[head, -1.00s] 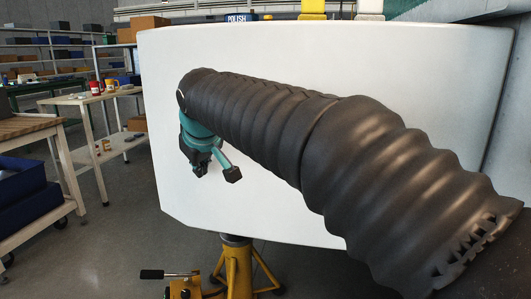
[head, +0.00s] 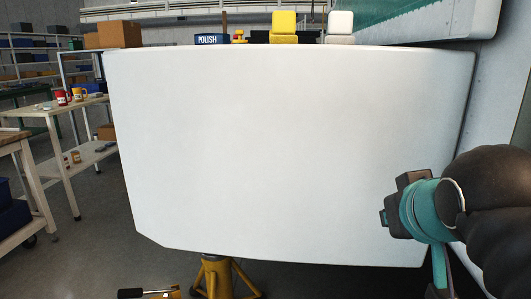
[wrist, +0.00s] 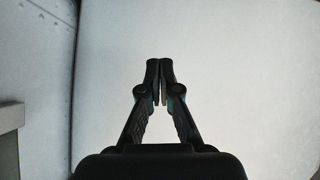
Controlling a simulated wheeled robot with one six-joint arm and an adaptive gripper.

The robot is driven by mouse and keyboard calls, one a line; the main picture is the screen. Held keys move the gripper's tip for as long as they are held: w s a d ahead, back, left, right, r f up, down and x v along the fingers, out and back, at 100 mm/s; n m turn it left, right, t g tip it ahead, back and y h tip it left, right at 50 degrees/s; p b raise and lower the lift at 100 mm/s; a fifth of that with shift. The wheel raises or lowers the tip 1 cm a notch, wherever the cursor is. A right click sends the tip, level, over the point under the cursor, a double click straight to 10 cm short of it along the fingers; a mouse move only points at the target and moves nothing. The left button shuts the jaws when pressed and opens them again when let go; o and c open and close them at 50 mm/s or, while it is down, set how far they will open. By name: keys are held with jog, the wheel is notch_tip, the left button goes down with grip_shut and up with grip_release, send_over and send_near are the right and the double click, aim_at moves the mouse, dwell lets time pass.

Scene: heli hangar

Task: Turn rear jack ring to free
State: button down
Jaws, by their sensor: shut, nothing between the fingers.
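A yellow tripod jack (head: 216,276) stands under the large white panel (head: 290,150) at the bottom of the head view. Only its top and upper legs show; I cannot make out a ring on it. A black-handled lever (head: 140,293) shows beside it at the bottom edge. My gripper (wrist: 160,66) is shut and empty in the wrist view, with its fingertips together in front of a pale surface. In the head view my teal and black wrist is at the right, in front of the panel's lower right part, well apart from the jack.
The white panel fills the middle. On or behind its top edge are a blue POLISH box (head: 210,39), a yellow block (head: 284,22) and a white block (head: 341,22). A white side table (head: 72,111) with mugs and a wooden bench (head: 14,140) stand left. Grey floor shows between.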

jog(key=s+a+f+g, duration=0.1)
jog(key=s+f+g, duration=0.1)
jog(key=f, duration=0.7)
jog(key=s+a+f+g+y, duration=0.1)
jog(key=s+f, duration=0.3)
jog(key=f, duration=0.6)
jog(key=shift+a+f+m+g+y, duration=0.3)
jog(key=shift+a+m+g, duration=0.1)
jog(key=shift+g, duration=0.5)
